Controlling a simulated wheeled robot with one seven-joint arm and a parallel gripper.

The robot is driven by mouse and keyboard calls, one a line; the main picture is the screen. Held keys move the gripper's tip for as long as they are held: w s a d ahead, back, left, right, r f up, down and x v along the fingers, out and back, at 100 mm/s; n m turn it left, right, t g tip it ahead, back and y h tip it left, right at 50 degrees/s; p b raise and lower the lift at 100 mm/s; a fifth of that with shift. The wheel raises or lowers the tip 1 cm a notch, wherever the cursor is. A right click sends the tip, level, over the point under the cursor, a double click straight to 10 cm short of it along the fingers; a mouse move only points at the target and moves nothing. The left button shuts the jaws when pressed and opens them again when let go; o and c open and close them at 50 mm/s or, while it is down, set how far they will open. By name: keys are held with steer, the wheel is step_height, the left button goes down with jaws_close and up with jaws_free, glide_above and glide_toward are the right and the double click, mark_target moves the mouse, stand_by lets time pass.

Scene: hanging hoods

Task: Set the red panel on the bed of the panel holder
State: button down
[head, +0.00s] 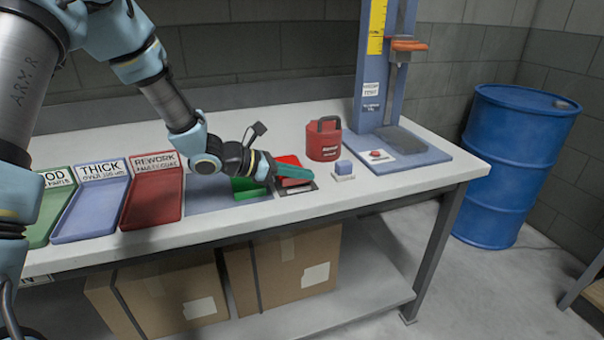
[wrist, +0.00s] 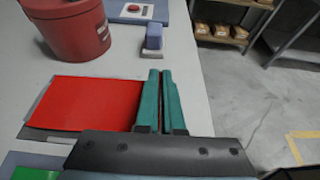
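The red panel (head: 289,162) is in the middle of the bench and shows as a wide flat red face in the wrist view (wrist: 85,103). A dark plate with a label (head: 297,188), apparently the panel holder, shows beneath it; its dark edge also shows in the wrist view (wrist: 50,134). I cannot tell whether the panel rests fully on it. My gripper (head: 309,177) has its teal fingers (wrist: 160,72) almost together at the panel's right edge. The left finger covers part of that edge, and I see no panel between the fingertips. Contact with the panel is unclear.
A red canister (head: 323,139) and a small blue block on a pale base (head: 343,168) stand behind and right. Green, blue and red trays (head: 152,197) lie left. A blue press stand (head: 420,153) is at the right end.

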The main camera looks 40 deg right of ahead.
steer(key=shift+f+b, duration=0.45)
steer(key=shift+f, duration=0.1)
steer(key=c, duration=1)
jaws_free()
steer(key=b+v, duration=0.1)
steer(key=v, duration=0.9)
steer(key=shift+w+a+r+b, duration=0.15)
steer(key=shift+a+b, duration=0.15)
steer(key=shift+a, duration=0.05)
